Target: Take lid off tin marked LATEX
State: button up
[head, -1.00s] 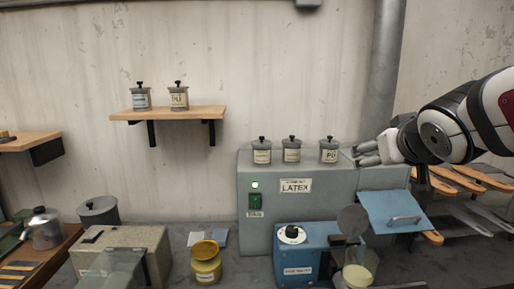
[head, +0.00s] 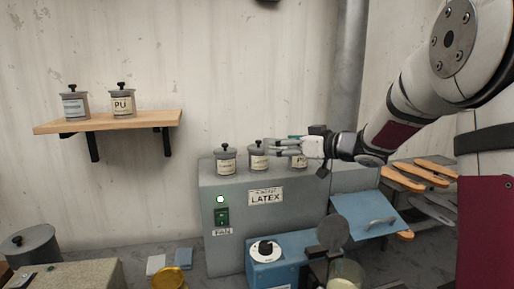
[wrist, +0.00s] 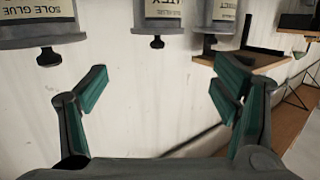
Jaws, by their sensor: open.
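Three small grey tins with black-knobbed lids stand on the grey machine in the head view: a left tin (head: 225,162), a middle tin (head: 258,160) and a right tin (head: 299,162). The right tin is partly hidden by my gripper. My gripper (head: 275,147) is open and empty, its fingertips just right of the middle tin's knob. The wrist view is inverted. There my gripper (wrist: 160,88) has its green-padded fingers apart, with the middle tin (wrist: 160,15) beyond the gap; its cut-off label seems to end in "TEX". The neighbouring tin (wrist: 40,22) reads "SOLE GLUE". All lids look seated.
The grey machine (head: 220,245) carries a LATEX plate (head: 265,197). A wooden shelf (head: 110,121) at left holds two similar tins, one marked PU (head: 122,103). A blue box (head: 275,270) and blue hinged lid (head: 365,215) stand in front. Wooden soles (head: 425,172) lie at right.

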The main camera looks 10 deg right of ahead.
aim_at(259, 141)
jog(key=x, duration=0.9)
jog(key=shift+w+f+p, duration=0.1)
jog(key=shift+w+p, duration=0.2)
jog(key=shift+p, duration=0.05)
jog(key=shift+c, duration=0.5)
jog(key=c, duration=1.4)
